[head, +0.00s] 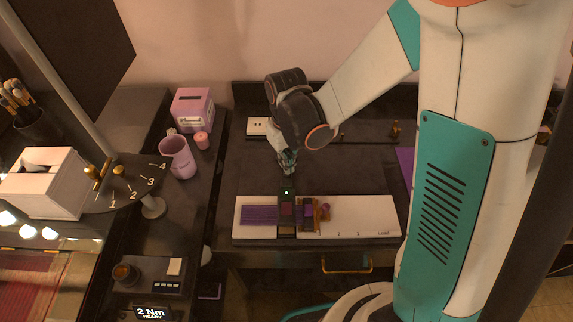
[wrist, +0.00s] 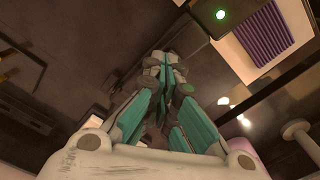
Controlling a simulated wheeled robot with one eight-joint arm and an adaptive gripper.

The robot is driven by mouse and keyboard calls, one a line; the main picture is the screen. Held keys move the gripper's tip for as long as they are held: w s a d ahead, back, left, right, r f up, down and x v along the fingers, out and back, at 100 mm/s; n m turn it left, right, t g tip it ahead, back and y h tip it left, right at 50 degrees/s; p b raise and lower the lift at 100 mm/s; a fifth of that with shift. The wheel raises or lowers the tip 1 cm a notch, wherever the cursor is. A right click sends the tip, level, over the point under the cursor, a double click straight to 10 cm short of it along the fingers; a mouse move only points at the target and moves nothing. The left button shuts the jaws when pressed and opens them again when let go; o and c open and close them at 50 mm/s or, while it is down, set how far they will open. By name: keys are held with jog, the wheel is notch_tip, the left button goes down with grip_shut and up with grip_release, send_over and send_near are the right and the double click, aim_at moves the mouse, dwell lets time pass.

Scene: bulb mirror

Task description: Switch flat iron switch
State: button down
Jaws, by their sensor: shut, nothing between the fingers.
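A white board (head: 365,222) lies on the dark counter in the head view. It carries a ridged purple pad (head: 259,215) and, beside it, a dark block with a lit green spot (head: 287,192). The lit block (wrist: 221,15) and the purple pad (wrist: 272,30) also show at the top right of the wrist view. I cannot tell which part is the flat iron switch. My gripper (head: 288,167) is just behind the lit block, pointing down. In the wrist view my gripper (wrist: 168,62) has its fingertips together, with nothing between them.
A white socket plate (head: 257,126) lies behind my gripper. To the left stand a lilac cup (head: 178,157), a pink box (head: 193,108) and a control box with a "2 Nm READY" display (head: 152,313). A round numbered dial (head: 128,184) is further left.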

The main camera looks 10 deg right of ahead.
jog(key=shift+r+p, duration=1.65)
jog(key=shift+r, duration=1.1)
jog(key=shift+d+r, duration=0.15)
jog(key=shift+r, duration=0.15)
jog(key=s+d+r+m+t+b, duration=0.3)
jog(key=s+d+r+t+b, duration=0.2)
jog(key=s+r, duration=0.7)
jog(key=shift+s+d+m+t+b, duration=0.3)
jog(key=shift+d+t, duration=0.8)
jog(key=shift+d, duration=1.2)
jog(key=shift+w, duration=0.15)
